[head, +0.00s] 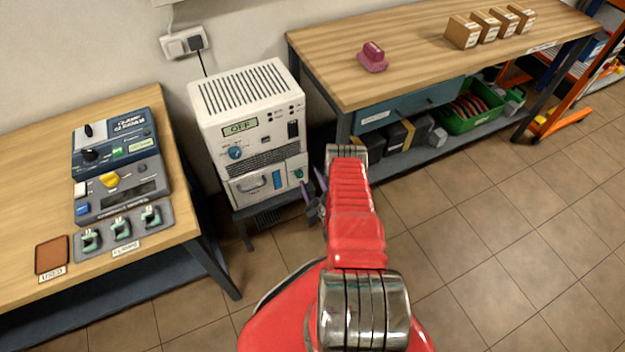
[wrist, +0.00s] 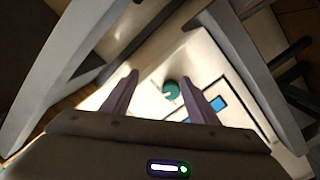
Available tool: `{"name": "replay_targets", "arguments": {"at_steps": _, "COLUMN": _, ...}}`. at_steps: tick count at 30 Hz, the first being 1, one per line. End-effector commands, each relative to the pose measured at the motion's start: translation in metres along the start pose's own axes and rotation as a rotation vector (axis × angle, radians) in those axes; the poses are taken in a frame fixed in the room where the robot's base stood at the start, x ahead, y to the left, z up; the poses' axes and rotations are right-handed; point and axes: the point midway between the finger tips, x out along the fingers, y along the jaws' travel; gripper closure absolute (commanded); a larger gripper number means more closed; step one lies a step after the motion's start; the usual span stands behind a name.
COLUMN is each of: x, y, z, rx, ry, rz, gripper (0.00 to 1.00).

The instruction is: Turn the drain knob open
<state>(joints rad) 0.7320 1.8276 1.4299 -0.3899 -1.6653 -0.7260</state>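The drain knob looks to be the small round green knob (head: 298,173) low on the right of the white machine's (head: 245,105) front. In the wrist view the green knob (wrist: 171,90) has a pale pointer mark and lies beyond and between the two fingertips. My gripper (head: 312,181) is open in front of the knob, with its purple-grey fingers spread; it also shows in the wrist view (wrist: 159,79). I see no finger touching the knob. The machine's display reads OFF.
The machine's front also has a blue dial (head: 235,153), a handle (head: 252,187) and a blue window (head: 278,180). A wooden bench with control boxes (head: 117,187) stands left. Another bench (head: 400,85) stands right, with bins below. The tiled floor (head: 490,220) at right is clear.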

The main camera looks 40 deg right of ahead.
Motion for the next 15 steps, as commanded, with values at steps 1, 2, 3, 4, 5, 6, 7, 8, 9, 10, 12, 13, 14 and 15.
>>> {"name": "replay_targets", "arguments": {"at_steps": 1, "x": -0.001, "y": 0.005, "z": -0.001, "rx": 0.0, "ry": 0.005, "rz": 0.011, "gripper": 0.55}}
{"name": "replay_targets", "arguments": {"at_steps": 2, "x": -0.003, "y": 0.006, "z": 0.0, "rx": 0.0, "ry": 0.004, "rz": 0.011, "gripper": 0.55}}
{"name": "replay_targets", "arguments": {"at_steps": 3, "x": -0.004, "y": 0.006, "z": 0.0, "rx": -0.001, "ry": 0.004, "rz": 0.01, "gripper": 0.55}}
{"name": "replay_targets", "arguments": {"at_steps": 4, "x": -0.006, "y": 0.006, "z": 0.001, "rx": -0.001, "ry": 0.003, "rz": 0.01, "gripper": 0.55}}
{"name": "replay_targets", "arguments": {"at_steps": 5, "x": -0.007, "y": 0.006, "z": 0.001, "rx": -0.001, "ry": 0.003, "rz": 0.01, "gripper": 0.55}}
{"name": "replay_targets", "arguments": {"at_steps": 6, "x": -0.009, "y": 0.007, "z": 0.001, "rx": -0.001, "ry": 0.003, "rz": 0.01, "gripper": 0.55}}
{"name": "replay_targets", "arguments": {"at_steps": 7, "x": -0.011, "y": 0.007, "z": 0.001, "rx": -0.001, "ry": 0.002, "rz": 0.01, "gripper": 0.55}}
{"name": "replay_targets", "arguments": {"at_steps": 8, "x": -0.012, "y": 0.007, "z": 0.001, "rx": -0.001, "ry": 0.002, "rz": 0.011, "gripper": 0.55}}
{"name": "replay_targets", "arguments": {"at_steps": 9, "x": -0.014, "y": 0.007, "z": 0.002, "rx": -0.001, "ry": 0.002, "rz": 0.011, "gripper": 0.55}}
{"name": "replay_targets", "arguments": {"at_steps": 10, "x": -0.016, "y": 0.007, "z": 0.002, "rx": -0.001, "ry": 0.001, "rz": 0.011, "gripper": 0.55}}
{"name": "replay_targets", "arguments": {"at_steps": 12, "x": -0.019, "y": 0.007, "z": 0.003, "rx": -0.001, "ry": 0.0, "rz": 0.01, "gripper": 0.55}}
{"name": "replay_targets", "arguments": {"at_steps": 13, "x": -0.021, "y": 0.007, "z": 0.003, "rx": -0.001, "ry": 0.0, "rz": 0.01, "gripper": 0.55}}
{"name": "replay_targets", "arguments": {"at_steps": 14, "x": -0.022, "y": 0.007, "z": 0.003, "rx": -0.001, "ry": 0.0, "rz": 0.01, "gripper": 0.55}}
{"name": "replay_targets", "arguments": {"at_steps": 15, "x": -0.024, "y": 0.008, "z": 0.003, "rx": -0.001, "ry": 0.0, "rz": 0.01, "gripper": 0.55}}
